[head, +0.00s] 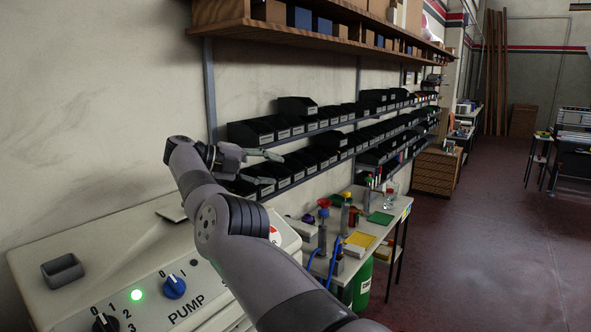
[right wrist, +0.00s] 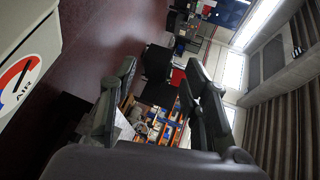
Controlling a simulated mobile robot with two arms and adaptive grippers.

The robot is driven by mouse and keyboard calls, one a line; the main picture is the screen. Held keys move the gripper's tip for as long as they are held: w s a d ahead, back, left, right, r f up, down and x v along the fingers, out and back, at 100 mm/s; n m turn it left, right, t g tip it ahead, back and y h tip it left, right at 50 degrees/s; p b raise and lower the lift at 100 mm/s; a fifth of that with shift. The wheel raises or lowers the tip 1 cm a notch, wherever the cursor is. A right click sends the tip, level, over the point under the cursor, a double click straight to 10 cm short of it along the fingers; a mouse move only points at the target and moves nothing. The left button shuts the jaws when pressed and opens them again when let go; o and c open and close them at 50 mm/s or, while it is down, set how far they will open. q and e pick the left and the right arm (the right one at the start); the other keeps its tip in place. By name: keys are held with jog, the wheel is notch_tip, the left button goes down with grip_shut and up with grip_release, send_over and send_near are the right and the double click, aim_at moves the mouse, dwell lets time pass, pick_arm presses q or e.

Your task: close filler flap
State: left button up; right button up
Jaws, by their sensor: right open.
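The white machine (head: 110,235) with the PUMP panel fills the lower left of the head view. A small grey square rim with a dark inside (head: 62,270) stands on its top at the left. A thin grey plate (head: 172,212) shows on the top farther right, partly behind my arm; I cannot tell for sure whether it is the filler flap. My right gripper (head: 272,168) is open and empty, above and beyond the machine, in front of the wall shelves. Its two fingers stand apart in the right wrist view (right wrist: 160,85). My left gripper is not in view.
A blue knob (head: 174,287), a lit green lamp (head: 137,295) and a black knob (head: 105,322) sit on the panel. Black bins (head: 290,122) line the wall shelves. A side table (head: 383,235) with bottles stands beyond the machine. Open floor (head: 480,250) lies to the right.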

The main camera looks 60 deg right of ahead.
jog(key=s+d+m+g+y, duration=0.1)
jog(key=s+d, duration=0.3)
jog(key=s, duration=0.1)
jog(key=shift+s+d+f, duration=0.15)
jog(key=shift+d+f, duration=0.05)
jog(key=shift+d, duration=0.15)
